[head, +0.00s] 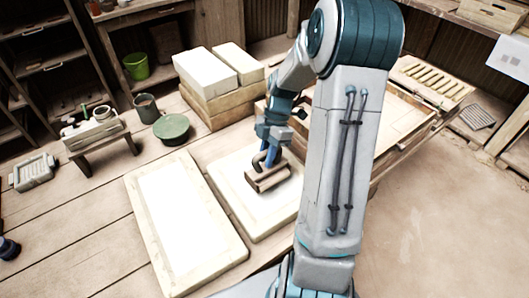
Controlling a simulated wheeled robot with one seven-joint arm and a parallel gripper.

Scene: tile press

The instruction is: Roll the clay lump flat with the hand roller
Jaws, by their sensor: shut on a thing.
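My gripper (270,155) is at the centre of the head view, pointing down, shut on the dark handle of the hand roller (267,180). The roller has a brown wooden body and sits over a pale framed board (223,193). I cannot tell whether the roller touches the surface below it. I cannot make out the clay lump; it may be under the roller or blend with the pale board. My arm hides the board's right side.
A second pale board (165,180) lies at left. Behind stand stacked white blocks (205,72), a green round lid or dish (171,128), a dark mug (147,108) and a small stand (92,136). A wooden tray (408,112) is at right. Bare tabletop shows at left.

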